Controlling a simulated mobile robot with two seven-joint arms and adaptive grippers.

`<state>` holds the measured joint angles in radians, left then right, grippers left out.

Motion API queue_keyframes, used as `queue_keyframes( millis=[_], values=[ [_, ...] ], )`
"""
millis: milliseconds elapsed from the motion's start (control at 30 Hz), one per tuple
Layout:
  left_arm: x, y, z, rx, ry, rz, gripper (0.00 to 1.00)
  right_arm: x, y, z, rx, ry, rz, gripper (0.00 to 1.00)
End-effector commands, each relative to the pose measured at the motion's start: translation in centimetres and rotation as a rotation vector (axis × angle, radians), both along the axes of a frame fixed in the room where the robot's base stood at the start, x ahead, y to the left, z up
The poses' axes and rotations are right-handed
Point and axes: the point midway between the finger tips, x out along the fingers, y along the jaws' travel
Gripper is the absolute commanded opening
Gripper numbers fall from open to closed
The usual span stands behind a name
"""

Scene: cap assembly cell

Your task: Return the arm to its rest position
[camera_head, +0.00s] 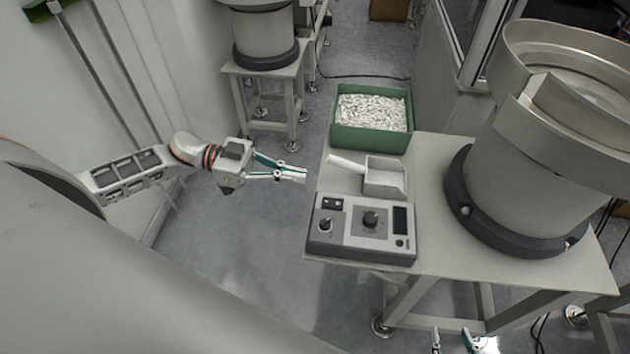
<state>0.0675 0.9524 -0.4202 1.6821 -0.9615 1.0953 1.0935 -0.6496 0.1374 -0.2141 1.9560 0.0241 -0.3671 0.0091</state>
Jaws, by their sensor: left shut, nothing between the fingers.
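My left arm (130,172) comes in from the left and reaches out over the floor. Its gripper (303,175) is shut and empty, with the fingertips just left of the table's left edge, near the scoop's handle. My right gripper (452,333) shows only its two fingertips at the bottom edge of the view. They stand apart with nothing seen between them; the rest of it is out of view.
The table (432,160) holds a grey scoop (385,180), a control box (362,228) and a large bowl feeder (520,170). A green bin (368,138) of small white parts stands behind. Another feeder (265,40) is farther back. Floor below my left arm is clear.

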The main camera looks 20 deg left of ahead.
Motion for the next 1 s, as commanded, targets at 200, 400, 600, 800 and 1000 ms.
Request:
queue_keyframes(
  millis=[200,400,600,800,1000],
  values=[
    [-0.4,1.3,0.5,0.0,0.001,-0.001,0.0,0.1,0.0,0.1,-0.001,-0.002,0.0,0.4],
    [-0.4,1.4,0.6,-0.002,0.0,0.0,0.0,0.3,0.0,0.5,0.001,-0.01,-0.001,0.4],
    [-0.4,1.3,0.6,-0.001,0.001,0.0,0.0,0.3,-0.1,0.5,0.0,-0.011,0.0,0.4],
    [-0.3,1.1,0.6,-0.003,-0.008,0.006,0.0,0.3,-0.1,0.4,-0.001,-0.009,0.0,0.4],
    [1.5,-1.4,0.9,-0.019,-0.147,0.133,0.0,0.2,-0.2,0.1,-0.003,-0.005,0.0,0.4]
  ],
)
